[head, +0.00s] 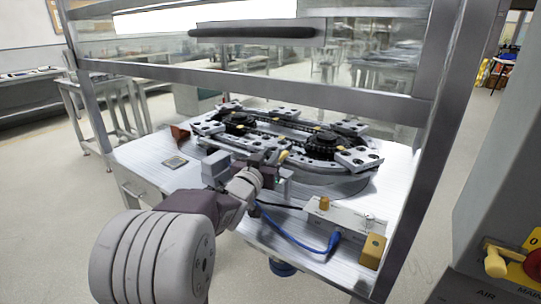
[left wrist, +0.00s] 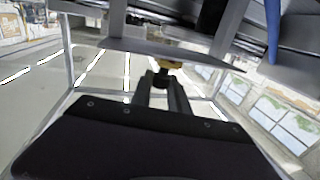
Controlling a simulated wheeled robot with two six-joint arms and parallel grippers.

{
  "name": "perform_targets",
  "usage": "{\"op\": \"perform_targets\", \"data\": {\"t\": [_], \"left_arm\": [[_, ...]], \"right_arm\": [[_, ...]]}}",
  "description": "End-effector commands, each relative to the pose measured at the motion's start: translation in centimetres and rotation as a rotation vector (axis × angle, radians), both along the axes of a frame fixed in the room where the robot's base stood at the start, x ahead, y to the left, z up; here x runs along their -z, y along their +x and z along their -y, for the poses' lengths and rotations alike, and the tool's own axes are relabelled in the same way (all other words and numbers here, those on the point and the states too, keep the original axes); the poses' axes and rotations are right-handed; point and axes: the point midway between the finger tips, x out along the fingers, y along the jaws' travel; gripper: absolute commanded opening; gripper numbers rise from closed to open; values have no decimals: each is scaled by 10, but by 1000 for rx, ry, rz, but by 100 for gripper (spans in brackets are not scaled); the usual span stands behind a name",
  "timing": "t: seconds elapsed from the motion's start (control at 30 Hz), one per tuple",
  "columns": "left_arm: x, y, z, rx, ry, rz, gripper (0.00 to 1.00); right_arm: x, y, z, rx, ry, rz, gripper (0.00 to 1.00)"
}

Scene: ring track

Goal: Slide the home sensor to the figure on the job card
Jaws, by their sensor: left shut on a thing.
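The ring track (head: 262,138) stands on the white table, with two dark sprockets and several plates around its loop. My left gripper (head: 280,163) reaches to the near side of the track; its fingertips are partly hidden by its own body. In the left wrist view its fingers (left wrist: 163,88) are closed on a small dark piece below a yellow part (left wrist: 170,65). This looks like the home sensor (left wrist: 161,77), though it is small and blurred. A small card (head: 174,162) lies flat on the table left of the track; its figure is too small to read. My right gripper is out of view.
A blue cable (head: 300,243) loops at the table's front edge. Metal frame posts (head: 419,190) and a crossbar enclose the table. The table's left part is mostly clear.

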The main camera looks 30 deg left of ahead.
Motion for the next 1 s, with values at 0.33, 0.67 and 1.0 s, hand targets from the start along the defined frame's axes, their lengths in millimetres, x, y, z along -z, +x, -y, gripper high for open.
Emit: {"op": "perform_targets", "data": {"t": [0.33,0.67,1.0], "left_arm": [[0,0,0,0,0,-1,0],[0,0,0,1,-1,-1,43],[-1,-5,0,0,-1,0,43]], "right_arm": [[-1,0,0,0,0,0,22],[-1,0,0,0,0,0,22],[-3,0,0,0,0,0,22]]}}
